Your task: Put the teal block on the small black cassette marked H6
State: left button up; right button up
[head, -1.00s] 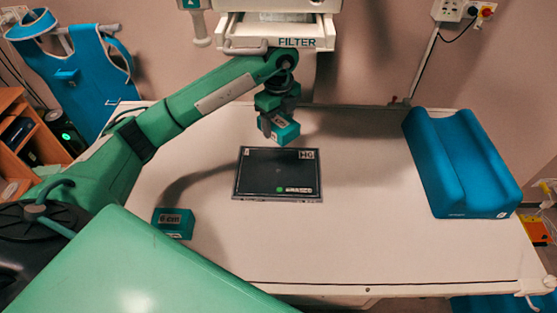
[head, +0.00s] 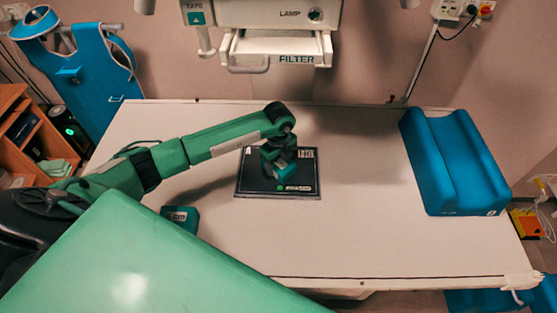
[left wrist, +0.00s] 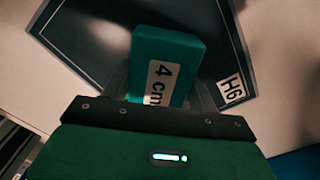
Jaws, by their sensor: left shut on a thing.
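The black cassette (head: 247,183) lies flat on the white table, and its H6 mark shows in the left wrist view (left wrist: 232,89). My left gripper (head: 277,158) is over the cassette, shut on a teal block (head: 286,168). In the left wrist view the block (left wrist: 180,52) carries a "4 cm" label and is in front of the cassette surface (left wrist: 95,35). I cannot tell whether the block touches the cassette. Another teal block (head: 180,218), marked 6 cm, sits on the table to the left, partly hidden by my green body. My right gripper is not in view.
A blue padded cushion (head: 455,165) lies at the table's right side. A white unit marked FILTER (head: 275,50) hangs over the back edge. The table (head: 370,235) is clear in front of and right of the cassette.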

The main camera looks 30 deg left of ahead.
aim_at(278, 162)
pick_arm(q)
jog(key=shift+f, duration=0.2)
jog(key=o, duration=1.1)
jog(key=shift+o, duration=0.2)
jog(key=shift+r, duration=0.15)
jog(key=shift+r, duration=0.2)
notch_tip(278, 162, up, 12)
jog(key=b, duration=0.4)
jog(key=shift+f, duration=0.2)
